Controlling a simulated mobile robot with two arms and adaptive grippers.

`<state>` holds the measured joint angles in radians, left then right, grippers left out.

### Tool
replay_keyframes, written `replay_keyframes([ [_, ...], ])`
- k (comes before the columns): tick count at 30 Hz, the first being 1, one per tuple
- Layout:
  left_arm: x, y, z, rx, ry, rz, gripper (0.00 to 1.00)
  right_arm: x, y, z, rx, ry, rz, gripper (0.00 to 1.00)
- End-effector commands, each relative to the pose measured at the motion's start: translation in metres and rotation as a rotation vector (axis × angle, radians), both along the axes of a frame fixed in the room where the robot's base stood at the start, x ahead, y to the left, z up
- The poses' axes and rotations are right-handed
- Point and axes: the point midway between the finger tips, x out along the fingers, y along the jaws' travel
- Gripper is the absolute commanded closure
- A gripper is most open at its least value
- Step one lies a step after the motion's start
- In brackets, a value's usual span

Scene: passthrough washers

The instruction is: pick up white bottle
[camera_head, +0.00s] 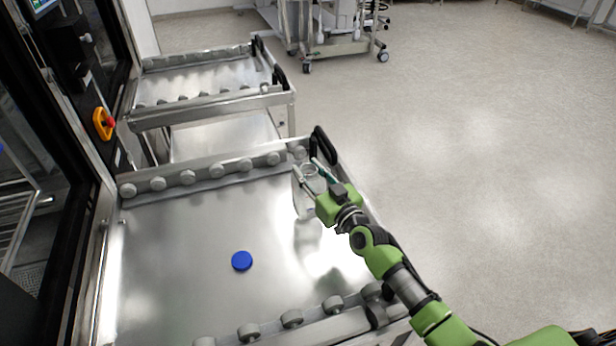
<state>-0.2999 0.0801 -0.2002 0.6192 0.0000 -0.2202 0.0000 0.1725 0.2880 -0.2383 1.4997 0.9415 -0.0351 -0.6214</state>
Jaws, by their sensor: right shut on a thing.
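A whitish, partly see-through bottle (307,186) is at the far right part of the steel cart top, near its right edge. My right gripper (308,168) is shut on it, with a finger on either side near the round upper rim. The gripper hides part of the bottle's right side. I cannot tell whether the base touches the cart. My left gripper is not in view.
A blue round cap (241,261) lies on the cart top (180,280). Rollers line its near and far sides, and a black handle (322,145) stands at the far right corner. A second cart (215,117) stands behind. A red emergency button (107,123) is at left.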

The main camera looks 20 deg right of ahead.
Motion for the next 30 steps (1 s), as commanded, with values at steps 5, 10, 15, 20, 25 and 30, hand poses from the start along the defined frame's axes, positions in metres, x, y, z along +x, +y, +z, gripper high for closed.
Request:
replay_keyframes([
  [5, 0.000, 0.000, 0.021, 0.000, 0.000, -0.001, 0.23, -0.033, -0.007, 0.039, -0.001, 0.003, -0.002, 1.00],
  [10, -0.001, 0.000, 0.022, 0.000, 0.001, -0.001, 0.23, -0.063, -0.013, 0.057, -0.002, 0.006, 0.000, 1.00],
  [15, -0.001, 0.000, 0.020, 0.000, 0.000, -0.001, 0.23, -0.094, -0.020, 0.072, -0.004, 0.004, 0.000, 1.00],
  [20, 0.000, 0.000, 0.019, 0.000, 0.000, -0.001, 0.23, -0.115, -0.024, 0.081, -0.005, 0.004, 0.000, 1.00],
  [25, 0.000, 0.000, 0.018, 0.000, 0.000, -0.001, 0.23, -0.128, -0.027, 0.088, -0.003, 0.003, 0.000, 1.00],
  [30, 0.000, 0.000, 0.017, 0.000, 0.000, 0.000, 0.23, -0.132, -0.028, 0.090, -0.003, 0.004, 0.000, 1.00],
])
